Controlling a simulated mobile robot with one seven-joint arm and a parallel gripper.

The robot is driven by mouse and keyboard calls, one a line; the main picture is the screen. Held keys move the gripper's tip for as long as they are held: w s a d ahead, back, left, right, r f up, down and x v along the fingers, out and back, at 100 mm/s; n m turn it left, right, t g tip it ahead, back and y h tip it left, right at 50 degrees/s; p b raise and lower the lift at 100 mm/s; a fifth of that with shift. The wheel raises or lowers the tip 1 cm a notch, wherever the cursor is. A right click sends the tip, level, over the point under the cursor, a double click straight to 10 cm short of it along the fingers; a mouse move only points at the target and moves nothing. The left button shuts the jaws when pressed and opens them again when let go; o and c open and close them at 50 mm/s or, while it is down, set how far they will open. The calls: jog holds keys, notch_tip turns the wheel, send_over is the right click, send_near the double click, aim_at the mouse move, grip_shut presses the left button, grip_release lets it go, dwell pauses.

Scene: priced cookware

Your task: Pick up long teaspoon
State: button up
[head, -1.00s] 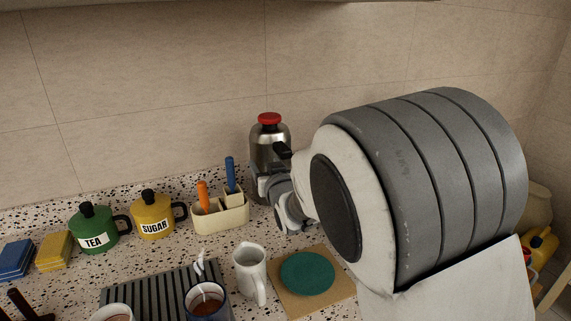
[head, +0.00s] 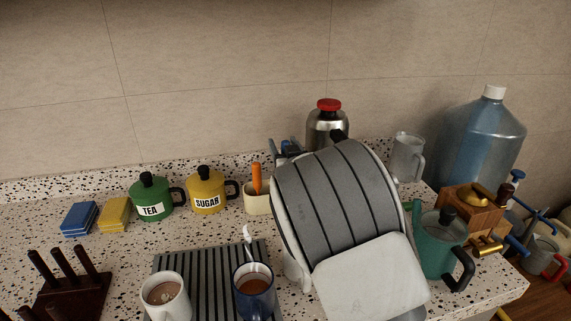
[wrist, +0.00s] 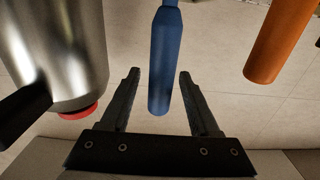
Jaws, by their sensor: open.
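A utensil with a blue handle (wrist: 166,60) shows in the wrist view; its working end is out of sight, so I cannot tell its kind by shape. My gripper (wrist: 159,74) is open, and the handle's end appears between its two fingers with a gap on both sides. In the head view my arm hides most of the gripper, next to the cream utensil caddy (head: 255,207). An orange-handled utensil (head: 256,178) stands in the caddy; its handle (wrist: 280,40) is right of my gripper in the wrist view.
The steel flask with red lid (head: 328,124) stands close behind my arm and left of the fingers in the wrist view (wrist: 62,50). The sugar pot (head: 207,192) is left of the caddy. A blue mug (head: 253,290) and white mug (head: 165,297) stand in front.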

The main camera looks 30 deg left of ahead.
jog(key=shift+w+a, duration=0.3)
jog(key=shift+w, duration=0.1)
grip_shut()
dwell(1.2)
